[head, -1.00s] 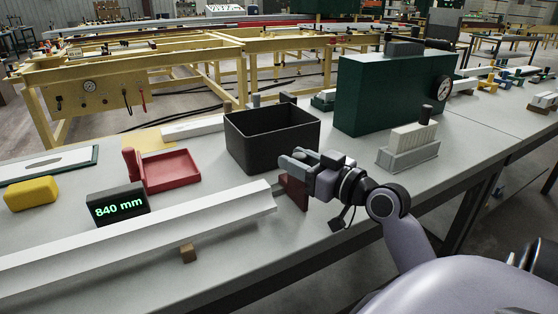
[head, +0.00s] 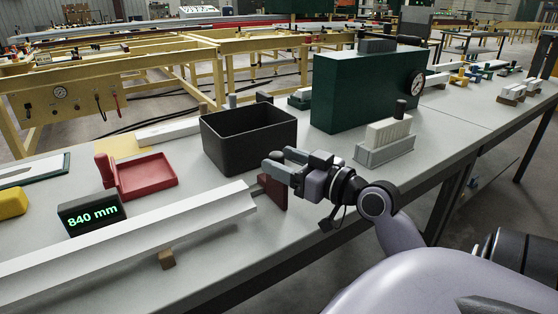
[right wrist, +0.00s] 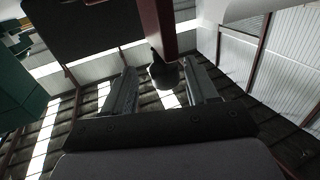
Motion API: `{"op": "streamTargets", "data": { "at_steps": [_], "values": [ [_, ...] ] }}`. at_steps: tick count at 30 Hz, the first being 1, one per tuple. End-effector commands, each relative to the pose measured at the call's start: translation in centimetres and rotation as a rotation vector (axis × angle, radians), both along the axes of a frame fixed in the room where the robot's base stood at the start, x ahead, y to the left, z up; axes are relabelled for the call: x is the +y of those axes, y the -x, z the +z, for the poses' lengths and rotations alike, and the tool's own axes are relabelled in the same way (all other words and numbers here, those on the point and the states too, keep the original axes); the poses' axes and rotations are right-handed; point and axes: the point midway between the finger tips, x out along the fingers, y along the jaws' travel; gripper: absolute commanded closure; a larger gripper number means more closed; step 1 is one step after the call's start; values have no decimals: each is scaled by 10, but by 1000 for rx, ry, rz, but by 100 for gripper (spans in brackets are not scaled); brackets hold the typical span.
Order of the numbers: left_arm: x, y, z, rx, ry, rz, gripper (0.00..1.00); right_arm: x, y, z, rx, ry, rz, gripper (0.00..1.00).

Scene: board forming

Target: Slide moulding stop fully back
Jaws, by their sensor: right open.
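The dark red moulding stop (head: 273,192) is an upright plate at the right end of the long white moulding (head: 130,245). A small gap with a thin rod shows between the plate and the moulding's end. My right gripper (head: 279,163) is open, at the top of the stop. In the right wrist view, a red bar (right wrist: 157,22) with a dark round knob (right wrist: 164,75) appears between the two spread fingers (right wrist: 163,90); I cannot tell whether they touch it. My left gripper is not in view.
A black bin (head: 248,148) stands just behind the gripper. A grey block with white strips (head: 386,146) and a green cabinet (head: 350,95) stand right of it. A display (head: 92,215) reads 840 mm; a red tray (head: 145,175) lies behind it.

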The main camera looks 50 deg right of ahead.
Motion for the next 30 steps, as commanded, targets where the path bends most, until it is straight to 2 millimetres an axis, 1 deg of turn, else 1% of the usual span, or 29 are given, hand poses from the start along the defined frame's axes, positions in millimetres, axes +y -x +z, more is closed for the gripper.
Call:
{"op": "streamTargets", "data": {
  "at_steps": [1,6,12,18,30],
  "values": [
    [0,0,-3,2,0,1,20,0,7,-2,4,3,1,42],
    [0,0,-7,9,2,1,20,-2,29,-3,4,3,-1,42],
    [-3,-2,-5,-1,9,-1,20,-4,47,-2,3,2,-2,42],
    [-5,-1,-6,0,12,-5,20,-5,54,0,1,2,-1,42],
    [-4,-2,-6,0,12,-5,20,-5,54,0,1,2,-2,42]
  ]
}}
